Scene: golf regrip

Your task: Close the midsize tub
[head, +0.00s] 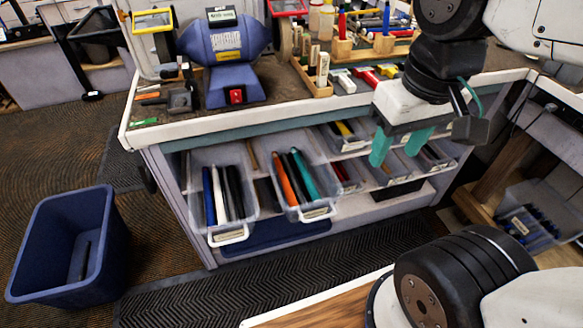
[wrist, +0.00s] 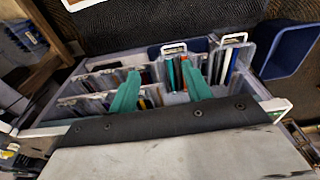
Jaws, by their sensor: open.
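Two clear tubs stick out from the shelf under the bench. The left tub (head: 222,231) holds blue, white and black grips; the one beside it (head: 306,213) holds orange, black and teal grips. Both have white front handles, and no label can be read to tell which is the midsize tub. In the wrist view the tub with orange and teal grips (wrist: 173,47) lies beyond my fingers, and the other (wrist: 233,38) is to its right. My gripper (head: 400,147) has teal fingers, spread and empty, right of both tubs; its fingers also show in the wrist view (wrist: 163,90).
Several other tubs (head: 345,137) sit back in the shelf behind my gripper. The benchtop above carries a blue grinder (head: 225,52) and a wooden rack (head: 316,82). A blue bin (head: 66,245) stands on the floor at left. Dark matting (head: 200,298) lies before the bench.

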